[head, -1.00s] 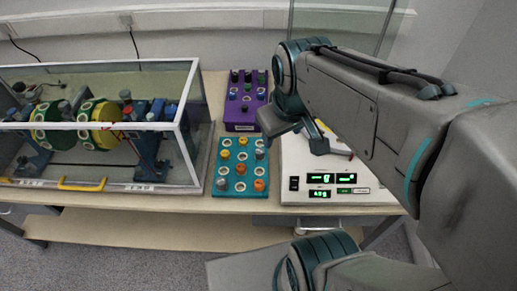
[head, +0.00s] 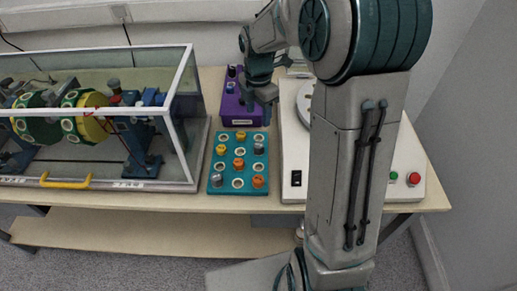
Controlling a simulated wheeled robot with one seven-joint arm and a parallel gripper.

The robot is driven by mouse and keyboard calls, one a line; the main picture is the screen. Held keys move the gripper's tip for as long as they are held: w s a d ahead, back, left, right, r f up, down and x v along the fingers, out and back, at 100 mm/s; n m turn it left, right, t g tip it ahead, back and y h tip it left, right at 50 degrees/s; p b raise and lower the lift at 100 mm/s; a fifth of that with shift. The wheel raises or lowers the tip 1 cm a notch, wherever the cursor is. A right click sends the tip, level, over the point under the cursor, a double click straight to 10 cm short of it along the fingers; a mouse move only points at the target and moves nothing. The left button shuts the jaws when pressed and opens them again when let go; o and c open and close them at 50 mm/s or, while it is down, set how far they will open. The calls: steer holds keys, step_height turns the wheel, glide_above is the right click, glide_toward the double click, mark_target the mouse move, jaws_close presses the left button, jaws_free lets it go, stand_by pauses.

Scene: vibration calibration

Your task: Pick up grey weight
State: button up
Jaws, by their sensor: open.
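The teal tray (head: 228,193) on the table has rows of round white-rimmed holes, with yellow, orange and grey weights in some. One grey weight (head: 258,148) is at the tray's upper right. Another grey weight (head: 216,180) is at its lower left. My gripper (head: 260,108) is open, above the purple tray (head: 232,112) and just beyond the teal tray's far edge, near the upper right grey weight. It points down and appears to hold nothing. It hides part of the purple tray.
A glass-walled case (head: 192,120) with a yellow handle (head: 65,182) and a rotor with green and yellow discs (head: 92,120) stands on the left. A white device (head: 293,155) with a round plate stands right of the teal tray, partly hidden by my arm.

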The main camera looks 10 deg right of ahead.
glide_above(259, 144)
step_height(259, 144, down, 9)
steer(key=shift+w+r, duration=0.15)
steer(key=shift+r, duration=0.05)
steer(key=shift+s+f+p, duration=0.15)
steer(key=shift+f+p, duration=0.1)
steer(key=shift+f, duration=1.05)
steer(key=shift+s+f+p, duration=0.1)
steer(key=shift+f+p, duration=0.15)
steer(key=shift+f, duration=1.05)
steer(key=c, duration=1)
